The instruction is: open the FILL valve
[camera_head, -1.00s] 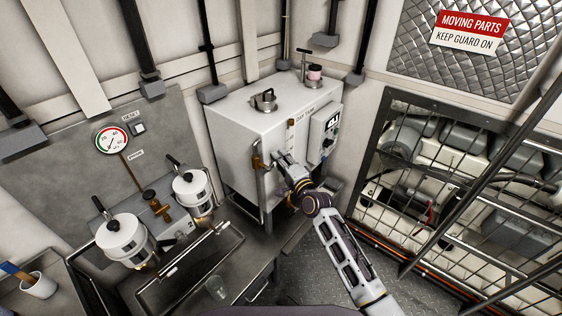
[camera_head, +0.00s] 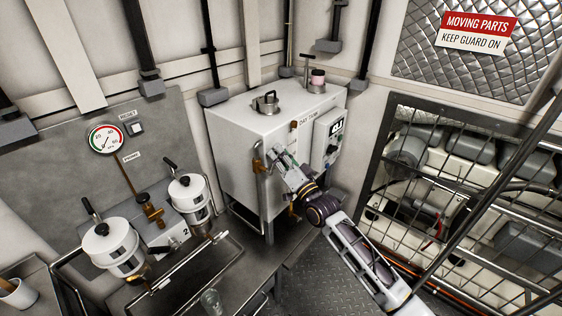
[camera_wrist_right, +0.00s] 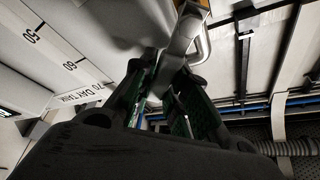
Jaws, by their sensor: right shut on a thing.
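The grey-white tank marked DAY TANK (camera_head: 245,150) stands at the centre of the head view. A brass fitting (camera_head: 258,165) with a pipe running down sits on its front side. I cannot read a FILL label in either view. My right gripper (camera_head: 279,157) is at the tank's front, just right of the brass fitting. In the right wrist view, the gripper (camera_wrist_right: 165,80) has its green-padded fingers closed on a smooth grey metal handle (camera_wrist_right: 183,38). Which valve that handle belongs to is partly hidden by the fingers. My left gripper is not in view.
A control box (camera_head: 327,135) is on the tank's right face, close to my right arm. A barred guard (camera_head: 455,190) stands on the right. Two white canisters (camera_head: 112,245) and a pressure gauge (camera_head: 105,138) are on the left. Patterned floor shows below.

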